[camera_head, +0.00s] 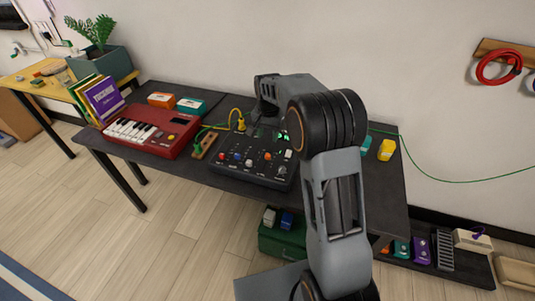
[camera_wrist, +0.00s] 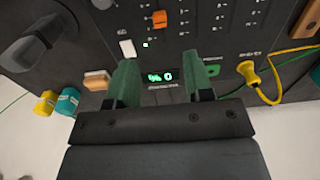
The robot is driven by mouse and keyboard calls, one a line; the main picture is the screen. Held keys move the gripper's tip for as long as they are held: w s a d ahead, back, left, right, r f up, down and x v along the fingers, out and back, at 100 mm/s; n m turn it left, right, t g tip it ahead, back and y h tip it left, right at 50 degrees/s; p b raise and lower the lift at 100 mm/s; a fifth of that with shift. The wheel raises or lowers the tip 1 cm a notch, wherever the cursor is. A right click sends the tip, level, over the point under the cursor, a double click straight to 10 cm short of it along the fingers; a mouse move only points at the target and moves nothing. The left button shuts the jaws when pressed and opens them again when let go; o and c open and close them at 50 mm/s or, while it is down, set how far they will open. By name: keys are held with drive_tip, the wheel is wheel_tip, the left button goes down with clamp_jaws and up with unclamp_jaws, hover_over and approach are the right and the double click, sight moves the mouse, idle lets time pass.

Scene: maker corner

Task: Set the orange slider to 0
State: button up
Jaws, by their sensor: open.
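The orange slider (camera_wrist: 159,19) is a small cap in a slot on the dark control panel (camera_wrist: 205,45), at the top centre of the wrist view. My gripper (camera_wrist: 160,62) has two green fingers, spread apart and empty, below the slider in that view. The slider is beyond the fingertips and outside the jaws. Between the fingers, a small display (camera_wrist: 160,77) shows green characters that look like a 0 and a percent sign. In the head view the panel (camera_head: 243,170) lies on the dark table, and my arm hides most of my gripper.
A white button or cap (camera_wrist: 127,48) sits near the left finger. A yellow cable (camera_wrist: 262,85) plugs in at the right. A red keyboard (camera_head: 150,130) stands left of the panel. Yellow (camera_head: 386,149) and teal pieces lie to the right on the table.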

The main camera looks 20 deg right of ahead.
sight(268, 154)
wheel_tip(268, 154, down, 10)
idle(0.4)
drive_tip(key=shift+c, duration=0.4)
clamp_jaws()
drive_tip(key=shift+a, duration=0.1)
